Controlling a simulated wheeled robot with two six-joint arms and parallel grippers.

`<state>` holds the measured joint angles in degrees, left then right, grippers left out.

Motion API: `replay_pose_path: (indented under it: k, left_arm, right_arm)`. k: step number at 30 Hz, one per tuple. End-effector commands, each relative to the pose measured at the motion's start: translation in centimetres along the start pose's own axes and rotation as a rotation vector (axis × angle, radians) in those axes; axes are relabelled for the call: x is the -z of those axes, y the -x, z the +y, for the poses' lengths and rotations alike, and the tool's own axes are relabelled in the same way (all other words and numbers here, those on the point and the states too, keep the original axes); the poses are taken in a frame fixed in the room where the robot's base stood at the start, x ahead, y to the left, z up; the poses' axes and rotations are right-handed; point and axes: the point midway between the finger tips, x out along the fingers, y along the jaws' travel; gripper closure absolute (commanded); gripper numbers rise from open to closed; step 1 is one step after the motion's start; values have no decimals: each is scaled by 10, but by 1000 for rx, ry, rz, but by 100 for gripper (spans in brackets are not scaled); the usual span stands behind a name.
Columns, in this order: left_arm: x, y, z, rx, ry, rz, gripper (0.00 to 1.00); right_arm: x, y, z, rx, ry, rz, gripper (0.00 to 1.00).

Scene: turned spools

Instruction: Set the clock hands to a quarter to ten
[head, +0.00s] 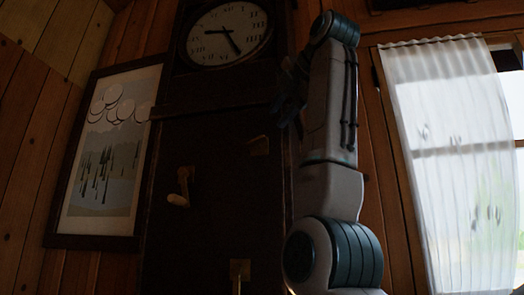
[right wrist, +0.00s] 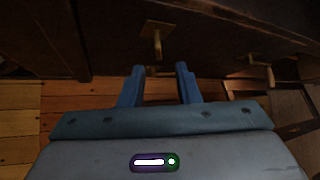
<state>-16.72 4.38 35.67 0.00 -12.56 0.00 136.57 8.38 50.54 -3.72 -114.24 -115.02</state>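The clock dial (head: 228,33) is round and white with dark numerals, at the top of a tall dark case (head: 215,110) in the head view. A shorter hand points left and a longer one points down and right; the numerals are too small to read surely. A crank with a pale handle (head: 180,198) is on the case front, with brass fittings at right (head: 259,146) and below (head: 240,268). My right gripper (head: 288,92) is dark beside the case. In the right wrist view my right gripper (right wrist: 159,77) is open and empty, facing a brass crank (right wrist: 155,38). My left gripper is not in view.
Another crank (right wrist: 260,70) shows at right in the right wrist view. A framed picture (head: 108,150) hangs left of the case. A white curtain (head: 455,150) covers a window at right. My right arm stands upright between case and curtain.

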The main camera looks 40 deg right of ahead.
Motion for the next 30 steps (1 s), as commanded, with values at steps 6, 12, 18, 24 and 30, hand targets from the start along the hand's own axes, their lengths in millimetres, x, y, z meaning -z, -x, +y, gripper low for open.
replay_pose_path:
  k: [6, 12, 18, 24, 30]
  left_arm:
    - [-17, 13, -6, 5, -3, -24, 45]
    - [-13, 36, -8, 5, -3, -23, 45]
    - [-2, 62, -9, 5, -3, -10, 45]
    - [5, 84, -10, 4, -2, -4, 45]
    - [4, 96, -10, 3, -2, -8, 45]
  right_arm:
    - [-2, -9, 4, -2, 6, 0, 70]
    - [-3, -39, 6, 0, 4, -1, 70]
    - [-3, -67, 7, -1, 5, -1, 70]
    - [-3, -87, 6, -2, 4, 0, 70]
    - [-2, -99, 3, -2, 4, -1, 70]
